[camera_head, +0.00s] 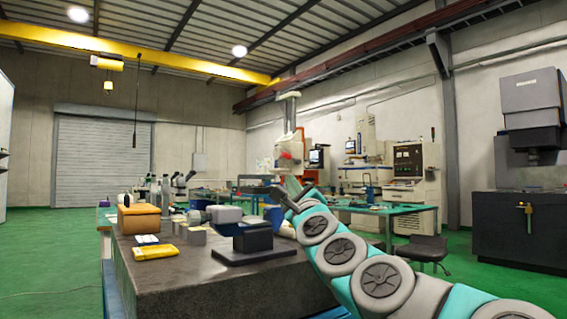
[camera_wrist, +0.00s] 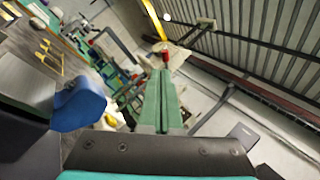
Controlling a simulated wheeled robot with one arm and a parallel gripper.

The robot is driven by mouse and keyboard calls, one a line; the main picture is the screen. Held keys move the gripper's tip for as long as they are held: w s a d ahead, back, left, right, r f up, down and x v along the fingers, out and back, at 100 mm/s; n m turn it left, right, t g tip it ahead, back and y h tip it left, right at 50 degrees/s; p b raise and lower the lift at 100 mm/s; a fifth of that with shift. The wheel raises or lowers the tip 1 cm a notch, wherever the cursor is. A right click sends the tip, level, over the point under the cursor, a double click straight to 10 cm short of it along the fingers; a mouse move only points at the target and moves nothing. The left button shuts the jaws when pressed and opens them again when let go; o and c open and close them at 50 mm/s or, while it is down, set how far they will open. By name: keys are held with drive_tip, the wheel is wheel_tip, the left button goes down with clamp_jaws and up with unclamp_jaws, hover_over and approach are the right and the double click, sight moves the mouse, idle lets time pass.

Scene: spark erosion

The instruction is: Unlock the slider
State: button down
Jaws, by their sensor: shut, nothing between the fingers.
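I cannot pick out the slider or its lock with certainty in either view. A grey and black instrument (camera_head: 240,240) sits on a flat dark base on the granite block. My gripper (camera_wrist: 164,88) shows in the wrist view as two green fingers pressed together, with nothing between them. In the head view my gripper (camera_head: 293,187) is raised beyond the right rear of the block, its fingertips small and unclear. A rounded blue part (camera_wrist: 78,106) is left of the fingers in the wrist view. A red part (camera_wrist: 165,54) shows past the fingertips; contact cannot be told.
The granite block (camera_head: 215,280) fills the near middle. An orange-brown box (camera_head: 139,218), a yellow item (camera_head: 155,251) and small grey blocks (camera_head: 190,236) stand on its left. A green table (camera_head: 385,213), a stool (camera_head: 424,248) and a dark machine (camera_head: 518,225) are to the right.

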drive_tip(key=w+d+m, duration=0.1)
drive_tip(key=w, duration=0.1)
drive_tip(key=p, duration=0.2)
approach(283, 155)
drive_tip(key=shift+d+x, duration=0.35)
drive_tip(key=shift+x, duration=1.25)
drive_tip(key=shift+w+a+r+h+p, duration=0.2)
drive_tip(key=shift+w+a+p, duration=0.05)
drive_tip(key=shift+w+p, duration=0.2)
drive_tip(key=shift+w+a+r+h+p, duration=0.2)
drive_tip(key=shift+w+a+p, duration=0.1)
drive_tip(key=shift+w+p, duration=0.1)
drive_tip(key=shift+w+r+p, duration=0.25)
drive_tip(key=shift+p, duration=0.1)
drive_tip(key=shift+w+a+p, duration=0.2)
drive_tip(key=shift+w+p, duration=0.3)
drive_tip(key=shift+a+r+m+b, duration=0.1)
drive_tip(key=shift+m+b, duration=0.2)
